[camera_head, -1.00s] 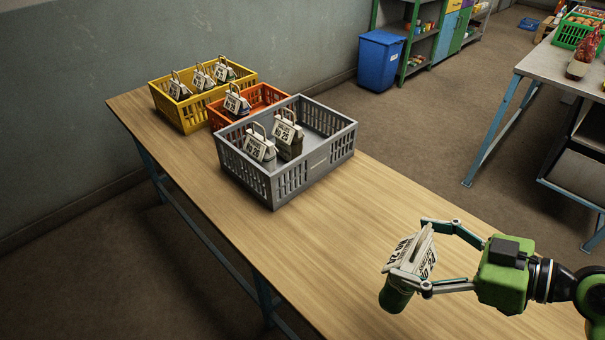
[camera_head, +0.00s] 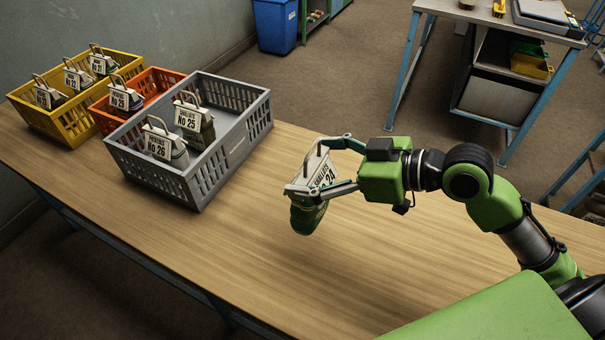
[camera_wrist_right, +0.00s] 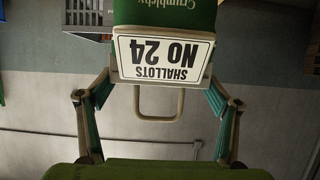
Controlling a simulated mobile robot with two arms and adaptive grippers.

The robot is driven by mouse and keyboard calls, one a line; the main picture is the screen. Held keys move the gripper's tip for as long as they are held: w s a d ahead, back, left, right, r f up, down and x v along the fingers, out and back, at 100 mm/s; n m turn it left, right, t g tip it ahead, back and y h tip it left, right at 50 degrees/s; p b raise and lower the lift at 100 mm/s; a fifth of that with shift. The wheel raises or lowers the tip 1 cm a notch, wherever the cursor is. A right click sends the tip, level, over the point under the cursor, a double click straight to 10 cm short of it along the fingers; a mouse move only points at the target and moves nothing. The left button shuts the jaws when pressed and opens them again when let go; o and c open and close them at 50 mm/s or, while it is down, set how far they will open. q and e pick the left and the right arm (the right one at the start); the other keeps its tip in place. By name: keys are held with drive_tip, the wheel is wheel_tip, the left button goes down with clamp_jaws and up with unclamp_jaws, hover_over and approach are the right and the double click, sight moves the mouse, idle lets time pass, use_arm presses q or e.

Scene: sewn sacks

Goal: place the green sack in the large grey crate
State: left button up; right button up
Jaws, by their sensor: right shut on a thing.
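The green sack (camera_head: 306,217) has a white label reading "Shallots No 24" and a wire handle on top. My right gripper (camera_head: 322,165) is shut on its upper part and holds it over the table, to the right of the large grey crate. In the right wrist view the sack (camera_wrist_right: 165,15) appears upside down between the fingers (camera_wrist_right: 158,85). The large grey crate (camera_head: 238,151) holds two labelled sacks, No 26 (camera_head: 166,146) and No 25 (camera_head: 194,121), on its left side. Its right side is bare. My left gripper is out of view.
An orange crate (camera_head: 158,79) with one sack stands left of the grey crate, and a yellow crate (camera_head: 72,125) with several sacks stands beyond it. The wooden table (camera_head: 250,270) is clear in front. A blue bin (camera_head: 275,25) stands on the floor behind.

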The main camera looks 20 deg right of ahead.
drive_tip(key=w, duration=0.2)
drive_tip(key=w+d, duration=0.1)
drive_tip(key=shift+w+f+p, duration=0.35)
drive_tip(key=shift+w, duration=0.05)
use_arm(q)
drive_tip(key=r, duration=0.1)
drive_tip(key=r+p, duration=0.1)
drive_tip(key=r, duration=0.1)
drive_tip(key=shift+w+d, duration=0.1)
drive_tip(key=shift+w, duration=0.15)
use_arm(e)
drive_tip(key=w+d+f, duration=0.1)
drive_tip(key=w+f, duration=0.4)
drive_tip(key=f, duration=0.4)
drive_tip(key=shift+w+f, duration=0.3)
drive_tip(key=shift+f, duration=0.1)
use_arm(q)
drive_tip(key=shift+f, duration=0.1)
use_arm(e)
drive_tip(key=shift+f, duration=0.2)
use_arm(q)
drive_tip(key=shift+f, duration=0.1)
use_arm(e)
drive_tip(key=o, duration=2.1)
